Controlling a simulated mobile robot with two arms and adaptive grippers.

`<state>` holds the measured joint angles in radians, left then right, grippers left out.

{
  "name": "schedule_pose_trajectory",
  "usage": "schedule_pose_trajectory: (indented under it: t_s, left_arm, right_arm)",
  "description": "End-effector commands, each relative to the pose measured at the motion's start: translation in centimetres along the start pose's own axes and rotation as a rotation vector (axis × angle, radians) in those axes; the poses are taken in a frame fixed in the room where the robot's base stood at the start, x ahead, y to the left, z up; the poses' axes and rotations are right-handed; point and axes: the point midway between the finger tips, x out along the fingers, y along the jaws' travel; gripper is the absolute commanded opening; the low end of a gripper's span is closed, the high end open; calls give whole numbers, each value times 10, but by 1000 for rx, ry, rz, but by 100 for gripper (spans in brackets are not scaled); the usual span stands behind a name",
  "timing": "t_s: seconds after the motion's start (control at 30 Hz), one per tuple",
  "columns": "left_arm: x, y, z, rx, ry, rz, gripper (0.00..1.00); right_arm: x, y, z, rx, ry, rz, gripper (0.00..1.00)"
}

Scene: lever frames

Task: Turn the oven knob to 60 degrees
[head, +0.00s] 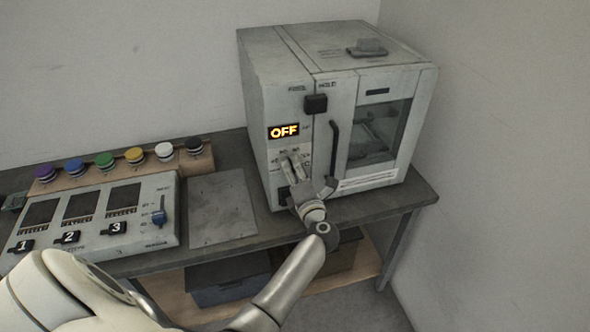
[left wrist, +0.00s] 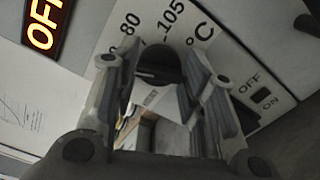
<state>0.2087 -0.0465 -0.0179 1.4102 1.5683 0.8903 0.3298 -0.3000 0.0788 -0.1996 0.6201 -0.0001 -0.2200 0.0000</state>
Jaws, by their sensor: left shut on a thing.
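The oven (head: 270,85) is a grey box on the table, with a lit display (head: 284,131) reading OFF. In the head view my left gripper (head: 291,160) is at the dial panel below the display and hides the knob. In the left wrist view the dark round knob (left wrist: 160,62) sits between the two fingers, and the left gripper (left wrist: 155,72) is shut on it. Scale marks 80 and 105 and a °C sign show around the knob. Its exact pointer angle is hard to read. My right gripper is not in view.
An OFF/ON switch (left wrist: 262,96) is right of the dial. A black door handle (head: 334,143) stands out close to the right of my gripper. A control box (head: 150,205) and a row of coloured buttons (head: 105,160) are to the left. A flat plate (head: 222,210) lies between.

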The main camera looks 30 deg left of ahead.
Motion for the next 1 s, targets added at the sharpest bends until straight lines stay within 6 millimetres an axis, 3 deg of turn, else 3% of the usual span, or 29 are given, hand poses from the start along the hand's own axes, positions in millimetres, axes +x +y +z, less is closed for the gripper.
schedule_pose_trajectory:
  t_s: [0.3, 0.33, 0.5, 0.83, 1.0]
  left_arm:
    - [-1, -2, -1, 2, 0, -3, 15]
    - [-1, -2, -1, 2, 0, -3, 42]
    - [0, -1, 0, 1, 0, -2, 61]
    - [-3, -1, 0, 0, 0, -2, 61]
    - [-26, -2, 0, -1, 1, -5, 61]
  right_arm:
    - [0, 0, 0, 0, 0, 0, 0]
    - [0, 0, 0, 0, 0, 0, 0]
    - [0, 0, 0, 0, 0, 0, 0]
    - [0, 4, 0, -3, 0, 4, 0]
    - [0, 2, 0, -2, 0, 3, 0]
